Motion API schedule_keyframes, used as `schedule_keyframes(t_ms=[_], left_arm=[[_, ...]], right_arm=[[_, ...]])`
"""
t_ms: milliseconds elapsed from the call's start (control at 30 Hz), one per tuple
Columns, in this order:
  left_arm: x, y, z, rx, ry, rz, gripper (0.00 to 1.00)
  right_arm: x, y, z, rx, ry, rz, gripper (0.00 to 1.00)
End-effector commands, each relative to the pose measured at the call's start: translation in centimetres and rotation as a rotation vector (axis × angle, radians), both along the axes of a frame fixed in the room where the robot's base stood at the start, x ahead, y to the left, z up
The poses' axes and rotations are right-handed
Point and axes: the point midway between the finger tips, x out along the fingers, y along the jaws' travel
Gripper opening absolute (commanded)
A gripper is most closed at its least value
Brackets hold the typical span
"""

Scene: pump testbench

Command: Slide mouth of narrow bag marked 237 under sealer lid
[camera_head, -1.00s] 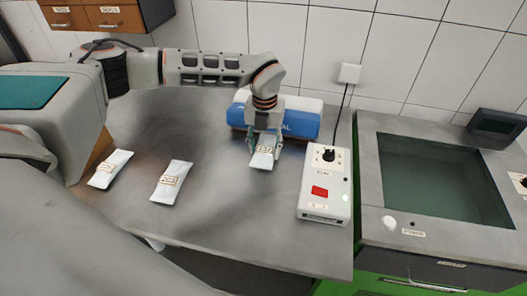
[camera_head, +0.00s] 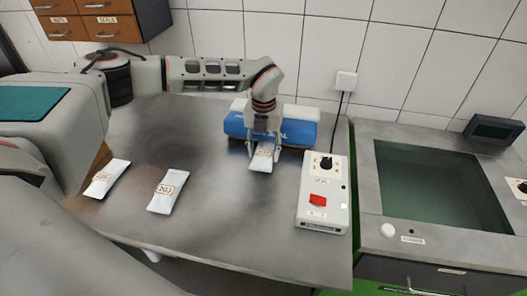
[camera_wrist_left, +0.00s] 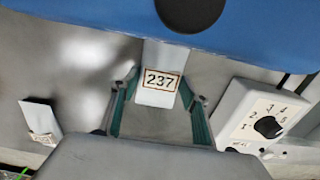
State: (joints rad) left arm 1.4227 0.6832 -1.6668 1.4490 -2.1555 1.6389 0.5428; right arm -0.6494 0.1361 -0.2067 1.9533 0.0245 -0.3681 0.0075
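The narrow white bag marked 237 (camera_head: 261,160) is just in front of the blue and white heat sealer (camera_head: 235,127). In the left wrist view the bag's label (camera_wrist_left: 161,80) faces me, and its far end goes out of sight at the sealer's blue edge (camera_wrist_left: 110,22). How deep it reaches there is hidden. My left gripper (camera_head: 264,152) points down over the bag. My right gripper is not in view.
Two other white bags, one marked 203 (camera_head: 168,190) and one at the far left (camera_head: 107,178), lie on the metal table (camera_head: 235,215). A white control box (camera_head: 324,190) with a black dial and red switch stands right of the bag. A sunken tank (camera_head: 430,185) lies farther right.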

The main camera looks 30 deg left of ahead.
Motion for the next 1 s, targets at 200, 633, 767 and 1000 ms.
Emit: schedule_keyframes(t_ms=[200, 633, 767, 1000], left_arm=[[0.0, 0.0, 0.0, 0.000, -0.001, 0.000, 0.65], [0.1, 0.0, 2.3, 0.000, -0.003, -0.001, 0.65], [0.1, 0.0, 4.9, 0.000, -0.004, 0.000, 0.65], [0.1, 0.0, 9.5, 0.000, -0.003, -0.001, 0.65]], right_arm=[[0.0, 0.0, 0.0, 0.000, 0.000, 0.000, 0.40], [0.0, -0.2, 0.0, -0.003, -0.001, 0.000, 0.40], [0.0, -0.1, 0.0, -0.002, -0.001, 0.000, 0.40], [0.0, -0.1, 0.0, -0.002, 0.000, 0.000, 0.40]])
